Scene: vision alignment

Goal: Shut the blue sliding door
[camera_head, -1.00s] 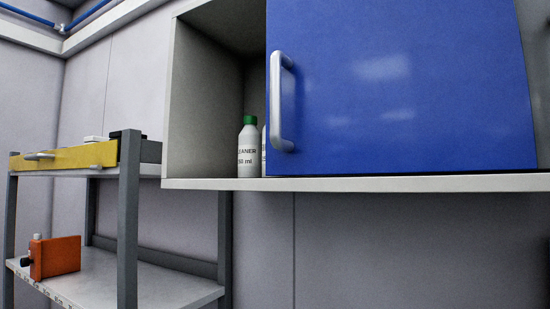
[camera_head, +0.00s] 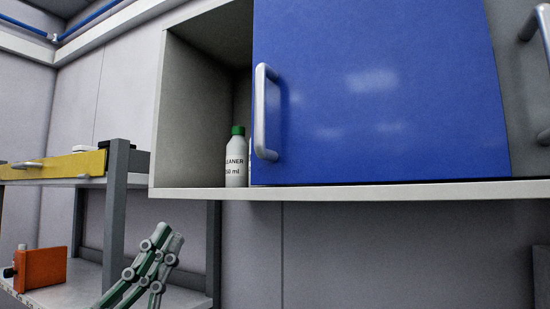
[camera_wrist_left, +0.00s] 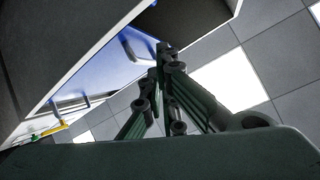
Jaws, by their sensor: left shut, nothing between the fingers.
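The blue sliding door (camera_head: 400,100) covers the middle of a wall cabinet in the head view, with a pale vertical handle (camera_head: 260,110) at its left edge. The cabinet's left part is uncovered, showing a white cleaner bottle (camera_head: 236,158) with a green cap beside the door's edge. My left gripper (camera_head: 170,238) is shut and empty, pointing up, below and left of the cabinet's bottom board, apart from door and handle. In the left wrist view the gripper (camera_wrist_left: 163,55) is near the cabinet and blue surface (camera_wrist_left: 90,75). My right gripper is out of view.
A grey shelf rack with a yellow drawer front (camera_head: 70,165) stands left of the cabinet, and an orange box (camera_head: 42,268) sits on its lower shelf. Another pale handle (camera_head: 536,22) shows at the far right. The wall below the cabinet (camera_head: 380,250) is clear.

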